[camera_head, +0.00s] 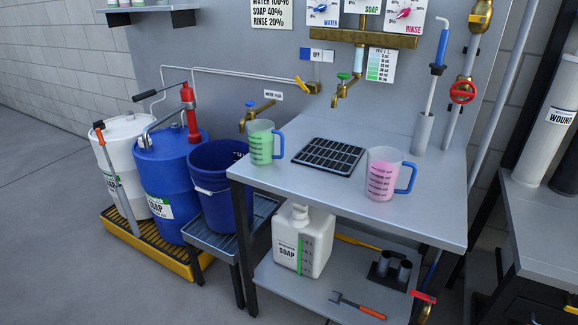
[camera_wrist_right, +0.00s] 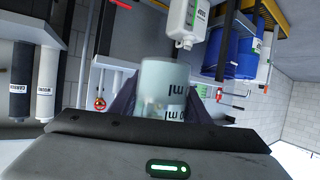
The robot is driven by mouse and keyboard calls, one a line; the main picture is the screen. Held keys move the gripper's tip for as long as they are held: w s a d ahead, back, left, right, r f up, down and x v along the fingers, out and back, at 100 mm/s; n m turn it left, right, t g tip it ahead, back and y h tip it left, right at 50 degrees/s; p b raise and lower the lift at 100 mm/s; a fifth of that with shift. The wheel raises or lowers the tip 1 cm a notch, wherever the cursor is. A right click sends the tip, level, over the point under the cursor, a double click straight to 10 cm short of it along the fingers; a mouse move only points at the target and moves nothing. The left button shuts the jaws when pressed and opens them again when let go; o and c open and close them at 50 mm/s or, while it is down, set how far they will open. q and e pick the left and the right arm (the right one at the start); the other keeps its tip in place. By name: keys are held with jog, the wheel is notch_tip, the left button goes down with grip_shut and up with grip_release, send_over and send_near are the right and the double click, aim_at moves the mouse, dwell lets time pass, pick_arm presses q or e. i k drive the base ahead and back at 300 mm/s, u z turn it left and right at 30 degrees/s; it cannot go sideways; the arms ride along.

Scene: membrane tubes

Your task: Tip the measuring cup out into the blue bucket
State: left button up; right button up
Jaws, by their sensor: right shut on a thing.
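The blue bucket (camera_head: 213,203) stands upright on a low grey stand left of the steel table in the head view, its mouth open upward. A clear measuring cup with green contents (camera_head: 261,146) stands at the table's left edge, beside the bucket. Another with pink contents (camera_head: 381,178) and a blue handle stands toward the table's right. In the right wrist view my right gripper (camera_wrist_right: 165,100) is shut on a pale translucent container (camera_wrist_right: 165,82) with dark "ml" markings. Its contents are unclear. Neither gripper shows in the head view, and my left gripper is out of view.
A black drain grid (camera_head: 328,157) lies between the two standing cups. Brass taps (camera_head: 345,88) project over the table. A blue drum (camera_head: 170,180) with a red-handled pump stands left of the bucket. A white soap jug (camera_head: 302,240) stands on the lower shelf.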

aim_at(208, 164)
jog(key=u, duration=0.35)
jog(key=k, duration=0.8)
jog(key=u, duration=1.05)
jog(key=i, duration=0.95)
jog(key=u, duration=0.7)
jog(key=i, duration=2.3)
jog(key=z, duration=1.35)
jog(key=i, duration=0.55)
jog(key=z, duration=1.1)
jog(key=i, duration=0.8)
jog(key=z, duration=0.1)
